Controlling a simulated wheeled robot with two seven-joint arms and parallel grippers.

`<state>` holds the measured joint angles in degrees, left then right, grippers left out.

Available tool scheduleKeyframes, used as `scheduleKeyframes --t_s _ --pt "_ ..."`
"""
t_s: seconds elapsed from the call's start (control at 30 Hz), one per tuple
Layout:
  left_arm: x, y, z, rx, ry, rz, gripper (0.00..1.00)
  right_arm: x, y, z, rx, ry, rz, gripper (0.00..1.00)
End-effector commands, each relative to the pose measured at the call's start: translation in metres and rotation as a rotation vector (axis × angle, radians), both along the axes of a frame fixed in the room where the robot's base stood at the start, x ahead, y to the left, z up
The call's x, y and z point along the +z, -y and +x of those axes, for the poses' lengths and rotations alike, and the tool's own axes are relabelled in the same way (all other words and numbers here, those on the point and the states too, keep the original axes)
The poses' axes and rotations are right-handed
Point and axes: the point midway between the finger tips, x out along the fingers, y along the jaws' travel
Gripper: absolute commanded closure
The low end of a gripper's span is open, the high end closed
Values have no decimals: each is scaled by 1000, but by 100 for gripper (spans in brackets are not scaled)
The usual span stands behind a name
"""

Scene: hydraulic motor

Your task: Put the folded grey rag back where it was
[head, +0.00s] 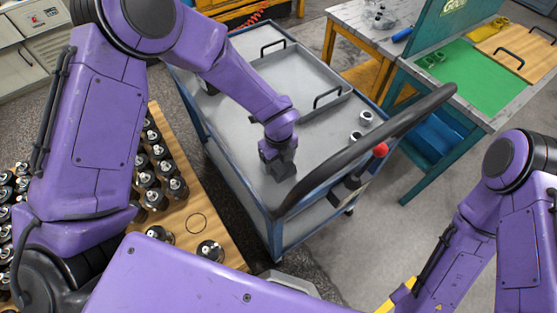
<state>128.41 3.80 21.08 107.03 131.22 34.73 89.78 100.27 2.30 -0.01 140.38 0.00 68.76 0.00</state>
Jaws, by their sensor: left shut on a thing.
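My left gripper (281,170) points down over the near part of the grey top of the blue-framed cart (235,125), behind its black push handle. It is shut on what I take to be the folded grey rag. The rag is small and dark there, hard to tell from the gripper, and mostly hidden. I cannot tell whether it touches the cart top. My right arm shows at the lower right, but its gripper is out of view.
A black push handle (400,130) with a red knob (380,150) rises at the cart's near edge. Small metal rings (366,117) lie on the cart top. A wooden table (215,235) with several black-and-silver parts is at left. A green-matted bench (465,85) stands right.

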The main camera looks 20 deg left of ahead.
Motion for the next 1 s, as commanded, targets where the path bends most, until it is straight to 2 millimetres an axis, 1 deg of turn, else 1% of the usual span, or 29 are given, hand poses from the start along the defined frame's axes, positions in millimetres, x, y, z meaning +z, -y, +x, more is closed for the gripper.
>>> scheduleKeyframes --t_s 0.03,0.13,0.33,0.47,0.5,0.57,0.6,0.83,0.9,0.97,1.0 --pt "-8 0 -1 -2 -2 3 54 2 0 0 0 0 0 57" --pt "-17 1 0 -1 0 0 54 3 0 0 0 0 0 57" --pt "-18 1 0 0 1 -1 54 2 0 0 0 0 0 57" --pt "-22 1 0 -1 1 -1 54 -3 0 0 0 0 0 57" --pt "-22 1 0 -1 1 -1 23 -3 0 0 0 0 0 57" --pt "-21 1 0 -1 1 0 3 -2 0 0 0 0 0 57" --pt "-21 1 0 -1 1 0 0 -2 0 0 0 0 0 57" --pt "-19 1 0 -1 1 0 0 0 0 0 0 0 0 57" --pt "-13 1 0 0 1 0 0 6 0 0 0 0 0 57" --pt "-7 1 2 2 4 -1 0 0 0 0 0 0 0 57" --pt "2 1 2 1 6 -2 0 -2 0 0 0 0 0 57"
